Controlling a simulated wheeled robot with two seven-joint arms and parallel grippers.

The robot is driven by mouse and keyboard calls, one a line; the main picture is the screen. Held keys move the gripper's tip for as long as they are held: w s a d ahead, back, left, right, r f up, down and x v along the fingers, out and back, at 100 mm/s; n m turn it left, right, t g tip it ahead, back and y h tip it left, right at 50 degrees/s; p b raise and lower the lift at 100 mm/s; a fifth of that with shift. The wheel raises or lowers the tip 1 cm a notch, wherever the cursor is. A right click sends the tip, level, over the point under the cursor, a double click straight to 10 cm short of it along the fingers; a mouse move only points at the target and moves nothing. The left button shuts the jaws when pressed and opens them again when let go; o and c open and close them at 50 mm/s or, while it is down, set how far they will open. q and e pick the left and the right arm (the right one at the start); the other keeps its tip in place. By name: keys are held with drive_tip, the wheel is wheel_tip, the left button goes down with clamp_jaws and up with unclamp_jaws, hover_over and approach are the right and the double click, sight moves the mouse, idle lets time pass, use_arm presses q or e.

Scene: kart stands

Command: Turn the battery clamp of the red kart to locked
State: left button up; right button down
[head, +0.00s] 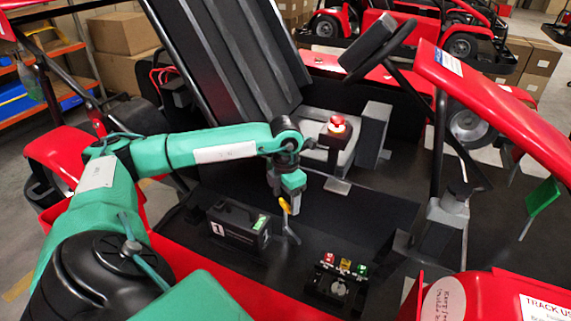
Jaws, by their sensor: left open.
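The red kart (180,250) fills the middle of the head view, with its black floor open towards me. A black battery (238,235) marked "1" with a green label sits in it. Just right of the battery stands the battery clamp, a thin grey bent lever (291,232) with a yellow part (284,205) at its upper end. My left gripper (289,203) is open and points down at the yellow part. Its fingers overlap the yellow part in the picture; I cannot tell whether they touch it. My right gripper is out of view.
A panel (335,290) with red, yellow and green blocks and a round knob is at lower right. A lit red button (337,124) stands behind the gripper. The seat (235,60), steering wheel (380,48) and red bodywork surround the space.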

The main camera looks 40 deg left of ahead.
use_arm(q)
wheel_tip(320, 180, up, 12)
drive_tip(key=b, duration=0.2)
drive_tip(key=shift+r, duration=0.25)
